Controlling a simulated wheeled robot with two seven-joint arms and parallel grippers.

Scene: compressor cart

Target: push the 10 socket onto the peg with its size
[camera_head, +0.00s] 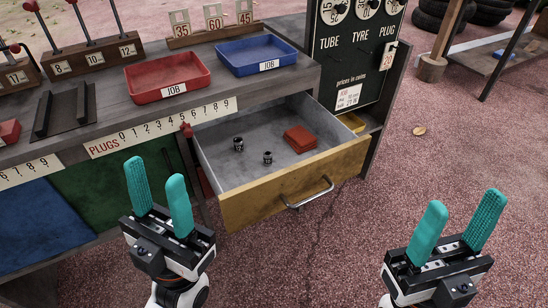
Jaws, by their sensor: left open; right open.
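Two small dark-and-silver cylinders, which look like sockets, stand apart in the open drawer (232,178): one further back (238,144), one nearer the front (267,158). Their sizes cannot be read. A wooden block (98,58) on the bench top at upper left carries labels 8, 10 and 12, with an upright rod (92,25) behind the 10 label. My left gripper (157,186) is open and empty, in front of the bench, left of the drawer. My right gripper (456,228) is open and empty, over the ground right of the drawer.
A red folded item (300,139) lies in the drawer. A red tray (167,84) and a blue tray (255,66) sit on the bench. The drawer's wooden front (255,200) and handle (311,194) stick out between my grippers. A black panel (348,62) stands at right.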

